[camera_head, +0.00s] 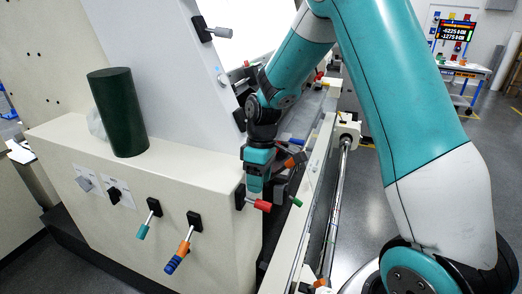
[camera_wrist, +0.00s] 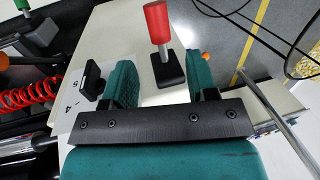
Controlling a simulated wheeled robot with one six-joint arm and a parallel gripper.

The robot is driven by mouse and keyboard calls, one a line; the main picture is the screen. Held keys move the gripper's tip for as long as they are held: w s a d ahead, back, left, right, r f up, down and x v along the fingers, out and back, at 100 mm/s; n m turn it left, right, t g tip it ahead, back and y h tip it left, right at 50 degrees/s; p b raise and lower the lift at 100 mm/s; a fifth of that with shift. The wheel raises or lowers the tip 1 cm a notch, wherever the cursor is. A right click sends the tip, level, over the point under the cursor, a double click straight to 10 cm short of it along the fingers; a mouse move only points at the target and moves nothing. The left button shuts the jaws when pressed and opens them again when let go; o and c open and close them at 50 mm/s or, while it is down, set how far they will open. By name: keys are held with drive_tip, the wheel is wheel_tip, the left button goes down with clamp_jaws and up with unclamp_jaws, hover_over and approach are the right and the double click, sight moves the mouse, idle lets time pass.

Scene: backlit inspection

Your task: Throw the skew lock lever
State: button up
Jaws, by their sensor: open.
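My gripper (camera_head: 254,186) is over the right end of the cream machine panel. A lever with a red handle (camera_head: 262,206) sits just below it on a black mount. In the wrist view my gripper (camera_wrist: 163,72) shows two teal fingers spread apart with nothing between their pads. The red handle (camera_wrist: 157,20) stands ahead of the gap, on a black base (camera_wrist: 162,70). No readable label tells which lever is the skew lock. Other levers on the front are teal (camera_head: 143,231) and orange-blue striped (camera_head: 178,257). A green one (camera_head: 296,201) is right of the red.
A dark green cylinder (camera_head: 118,112) stands on the panel's ledge. Another lever (camera_head: 212,30) is on the upright wall. A metal rail (camera_head: 340,200) runs at the right. A red coiled cable (camera_wrist: 30,92) lies at left in the wrist view.

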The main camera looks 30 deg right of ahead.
wheel_tip(320, 180, up, 10)
drive_tip(key=w+d+b, duration=0.1)
drive_tip(key=shift+d, duration=0.25)
drive_tip(key=shift+a+f, duration=0.1)
